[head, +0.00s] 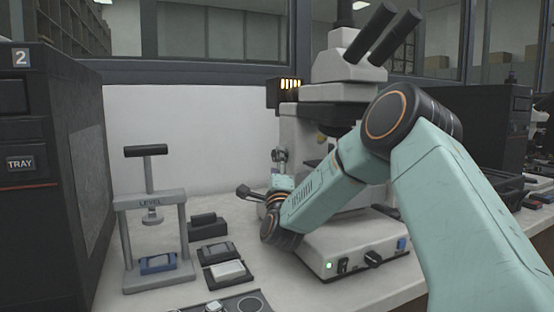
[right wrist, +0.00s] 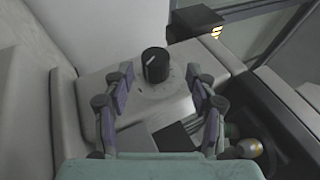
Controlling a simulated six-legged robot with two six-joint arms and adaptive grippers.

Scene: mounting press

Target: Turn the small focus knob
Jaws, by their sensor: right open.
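A black round knob (right wrist: 155,65) with a white pointer line shows in the right wrist view. It sits on a pale grey housing with small marks around it. My right gripper (right wrist: 161,74) is open, with one finger on each side of the knob in that view. I see no clear contact, and the depth gap is hard to judge. In the head view the microscope (head: 345,95) stands at the centre. My right arm crosses in front of it and hides part of its stage and column. The knob is not visible there. My left gripper is not in view.
A levelling press (head: 150,200) stands left of the microscope, with small dark blocks (head: 208,226) beside it. A dark cabinet (head: 50,170) fills the left edge. The microscope's lamp box (head: 285,92) juts out at its upper left. A wall stands close behind.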

